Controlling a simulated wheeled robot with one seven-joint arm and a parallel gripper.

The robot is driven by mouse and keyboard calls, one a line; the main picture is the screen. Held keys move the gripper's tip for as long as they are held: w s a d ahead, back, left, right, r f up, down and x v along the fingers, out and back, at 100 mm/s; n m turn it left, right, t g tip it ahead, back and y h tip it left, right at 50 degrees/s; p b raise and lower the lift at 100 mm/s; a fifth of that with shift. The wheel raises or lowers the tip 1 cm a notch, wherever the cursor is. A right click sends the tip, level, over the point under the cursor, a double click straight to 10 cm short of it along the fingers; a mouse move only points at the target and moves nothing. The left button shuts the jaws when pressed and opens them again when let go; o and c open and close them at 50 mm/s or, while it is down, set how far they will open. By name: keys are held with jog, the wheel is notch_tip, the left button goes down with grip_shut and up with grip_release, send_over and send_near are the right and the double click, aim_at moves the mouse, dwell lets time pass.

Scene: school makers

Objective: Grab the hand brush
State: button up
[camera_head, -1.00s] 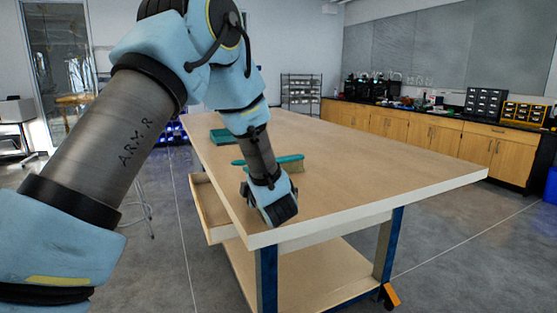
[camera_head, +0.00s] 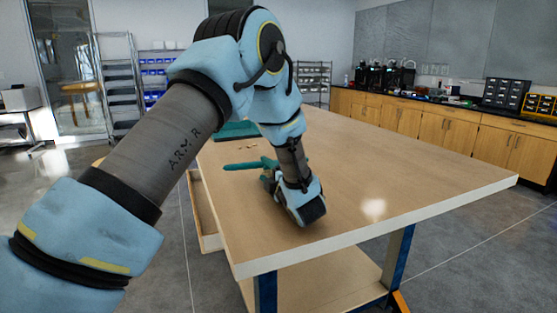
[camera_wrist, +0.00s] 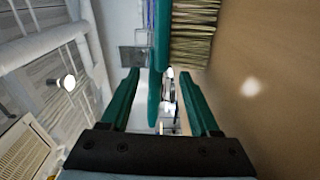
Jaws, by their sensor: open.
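The hand brush has a teal handle (camera_head: 243,165) and lies on the wooden table near its left side. My arm hides most of its bristles in the head view. In the wrist view the brush's teal body (camera_wrist: 161,35) runs vertically ahead of the jaws, with straw-coloured bristles (camera_wrist: 193,38) on its right. My gripper (camera_wrist: 160,76) is open, with one green finger on each side of the handle's line. In the head view my gripper (camera_head: 268,178) is low over the table beside the brush. I cannot tell whether it touches the brush.
The wooden table (camera_head: 400,180) is mostly clear on its right. A flat teal object (camera_head: 237,130) lies further back on the left, with small bits near it. A drawer (camera_head: 203,212) stands open on the left side. Wooden cabinets (camera_head: 440,128) line the far wall.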

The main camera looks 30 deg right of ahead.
aim_at(261, 165)
jog(key=shift+w, duration=0.75)
jog(key=w+p, duration=0.1)
jog(key=w, duration=0.1)
jog(key=w+p, duration=0.2)
jog(key=shift+r, duration=0.4)
jog(key=shift+w+f, duration=0.2)
jog(key=shift+w, duration=0.4)
jog(key=shift+c, duration=0.4)
grip_shut()
jog(key=shift+r, duration=0.1)
